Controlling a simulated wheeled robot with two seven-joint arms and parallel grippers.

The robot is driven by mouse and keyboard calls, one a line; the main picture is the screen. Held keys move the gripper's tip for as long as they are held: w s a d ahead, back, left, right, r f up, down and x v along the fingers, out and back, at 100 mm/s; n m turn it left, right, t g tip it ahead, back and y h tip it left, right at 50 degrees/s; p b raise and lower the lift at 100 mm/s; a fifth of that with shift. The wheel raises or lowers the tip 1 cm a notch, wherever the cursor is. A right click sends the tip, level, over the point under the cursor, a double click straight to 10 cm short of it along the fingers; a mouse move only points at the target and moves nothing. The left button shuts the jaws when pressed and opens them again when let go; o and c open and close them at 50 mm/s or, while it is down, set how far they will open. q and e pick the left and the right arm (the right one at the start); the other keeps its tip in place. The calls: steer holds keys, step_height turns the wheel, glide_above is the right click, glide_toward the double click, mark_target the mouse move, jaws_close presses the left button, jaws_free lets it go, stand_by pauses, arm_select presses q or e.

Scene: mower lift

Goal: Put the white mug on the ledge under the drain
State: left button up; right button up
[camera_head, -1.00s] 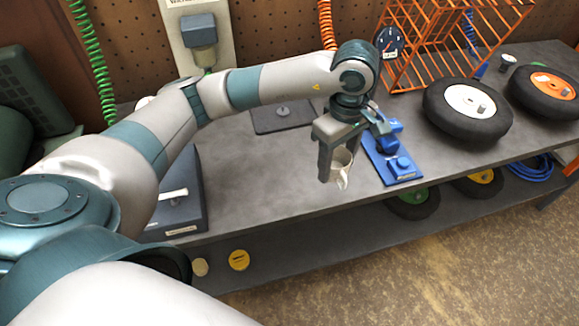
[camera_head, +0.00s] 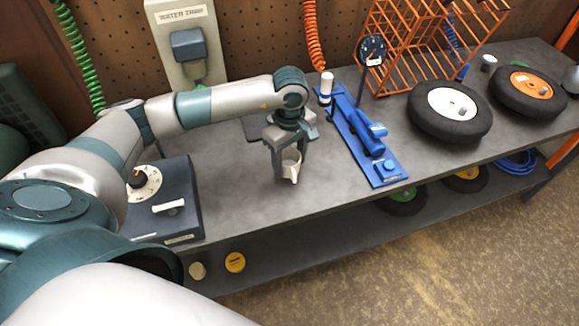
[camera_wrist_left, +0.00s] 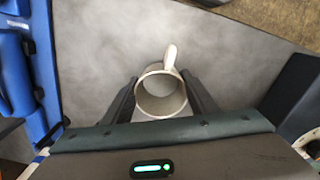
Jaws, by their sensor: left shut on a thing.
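The white mug (camera_head: 291,170) hangs between the fingers of my left gripper (camera_head: 290,152), over the grey bench top. My left gripper is shut on the mug. The water trap (camera_head: 189,45) is a blue-grey box on a pale panel at the pegboard, with a drain outlet (camera_head: 194,71) below it. My arm hides what lies under the outlet. My right gripper is not in view.
A dark box with a dial (camera_head: 160,205) sits left. Black wheels (camera_head: 450,112) and an orange wire rack (camera_head: 420,40) are farther right. The bench in front of the mug is clear.

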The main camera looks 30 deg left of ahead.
mark_target(290, 171)
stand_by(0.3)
arm_select(q)
steer(key=shift+f+p, duration=0.95)
steer(key=shift+f, duration=1.1)
steer(key=shift+f, duration=0.15)
steer(key=o, duration=1.1)
steer(key=shift+c, duration=0.2)
